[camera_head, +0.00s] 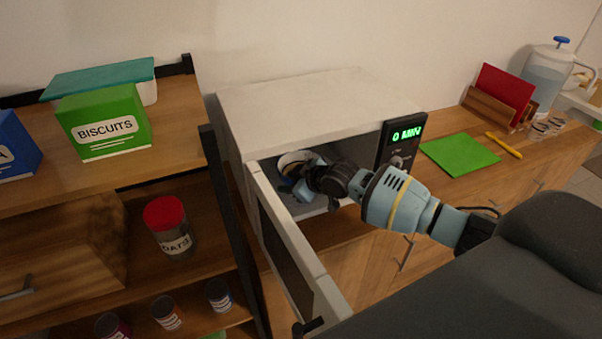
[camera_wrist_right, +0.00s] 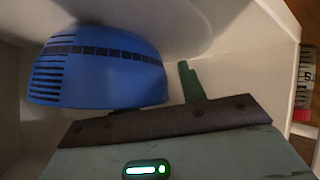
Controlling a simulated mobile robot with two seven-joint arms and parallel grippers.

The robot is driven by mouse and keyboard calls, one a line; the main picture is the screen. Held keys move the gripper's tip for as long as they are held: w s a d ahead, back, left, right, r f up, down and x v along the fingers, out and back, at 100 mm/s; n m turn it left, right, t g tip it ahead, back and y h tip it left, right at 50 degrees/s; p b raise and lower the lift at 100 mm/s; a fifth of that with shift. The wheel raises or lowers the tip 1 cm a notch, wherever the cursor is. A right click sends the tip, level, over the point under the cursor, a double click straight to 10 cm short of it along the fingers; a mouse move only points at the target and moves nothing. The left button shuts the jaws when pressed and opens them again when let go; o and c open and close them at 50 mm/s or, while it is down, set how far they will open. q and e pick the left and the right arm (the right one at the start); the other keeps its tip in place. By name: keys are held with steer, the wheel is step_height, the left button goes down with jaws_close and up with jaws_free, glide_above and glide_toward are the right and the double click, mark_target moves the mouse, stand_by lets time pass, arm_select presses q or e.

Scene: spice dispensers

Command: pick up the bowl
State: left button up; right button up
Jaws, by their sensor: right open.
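The bowl (camera_head: 294,159) sits inside the open microwave (camera_head: 300,97), near its left side, with a pale rim showing in the head view. In the right wrist view the bowl (camera_wrist_right: 97,68) is blue with a dark patterned band and stripes. My right gripper (camera_head: 303,190) reaches into the microwave and is open, close to the bowl. One greenish finger (camera_wrist_right: 189,82) shows just right of the bowl in the wrist view; the other finger is hidden there. I cannot tell whether the fingers touch the bowl. My left gripper is not in view.
The microwave door (camera_head: 285,245) hangs open at the front left. Shelves at left hold a biscuits box (camera_head: 104,122) and an oats jar (camera_head: 171,226). Right of the microwave are a green board (camera_head: 460,155), a yellow utensil (camera_head: 503,145) and a water dispenser (camera_head: 548,75).

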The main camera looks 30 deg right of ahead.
steer(key=shift+w+f, duration=0.1)
jaws_close()
steer(key=shift+r, duration=0.2)
stand_by(0.5)
